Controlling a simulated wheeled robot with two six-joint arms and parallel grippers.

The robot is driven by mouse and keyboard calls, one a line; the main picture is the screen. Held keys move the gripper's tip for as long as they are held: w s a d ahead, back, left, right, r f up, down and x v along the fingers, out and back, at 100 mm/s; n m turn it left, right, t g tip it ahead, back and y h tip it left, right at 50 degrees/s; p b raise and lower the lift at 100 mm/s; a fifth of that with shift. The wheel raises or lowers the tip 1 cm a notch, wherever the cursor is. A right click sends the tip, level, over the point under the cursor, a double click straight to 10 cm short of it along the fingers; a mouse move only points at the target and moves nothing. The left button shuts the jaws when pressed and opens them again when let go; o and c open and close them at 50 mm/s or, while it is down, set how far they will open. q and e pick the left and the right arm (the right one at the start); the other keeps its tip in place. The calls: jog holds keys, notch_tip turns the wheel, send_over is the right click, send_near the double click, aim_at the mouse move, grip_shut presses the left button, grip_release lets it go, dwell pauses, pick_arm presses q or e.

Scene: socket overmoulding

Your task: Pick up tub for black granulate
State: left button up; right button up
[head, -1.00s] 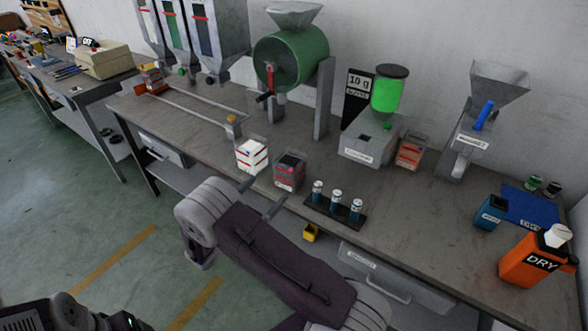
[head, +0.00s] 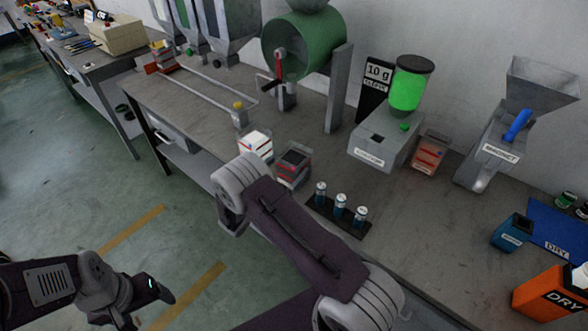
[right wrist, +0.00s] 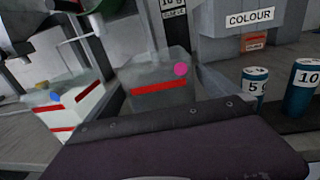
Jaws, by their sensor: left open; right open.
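The tub for black granulate (head: 293,163) is a clear tub with dark contents and red bands. It stands upright near the front edge of the workbench. In the right wrist view the tub (right wrist: 158,92) is in the middle, with one red band and a magenta dot showing. My right arm's purple and grey links lie in front of the bench in the head view, close to the tub. My left gripper (head: 150,308) is at the lower left over the floor, open and empty, far from the tub.
A similar tub with white contents (head: 257,146) stands just left of it. To the right are a rack of small vials (head: 338,217), the colour doser (head: 382,145) and a tub with orange contents (head: 430,152). The bench (head: 400,215) is clear right of the vials.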

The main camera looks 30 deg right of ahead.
aim_at(301, 149)
jog(key=x, duration=0.3)
jog(key=shift+r, duration=0.15)
jog(key=shift+w+d, duration=0.25)
jog(key=shift+d, duration=0.1)
jog(key=shift+a, duration=0.15)
jog(key=c, duration=1.9)
jog(key=shift+r, duration=0.55)
jog(key=s+d+r, duration=0.2)
jog(key=r, duration=0.1)
jog(key=s+d+r, duration=0.6)
jog(key=shift+s+d+r+p, duration=0.1)
jog(key=shift+d+r+p, duration=0.15)
jog(key=shift+r+p, duration=0.15)
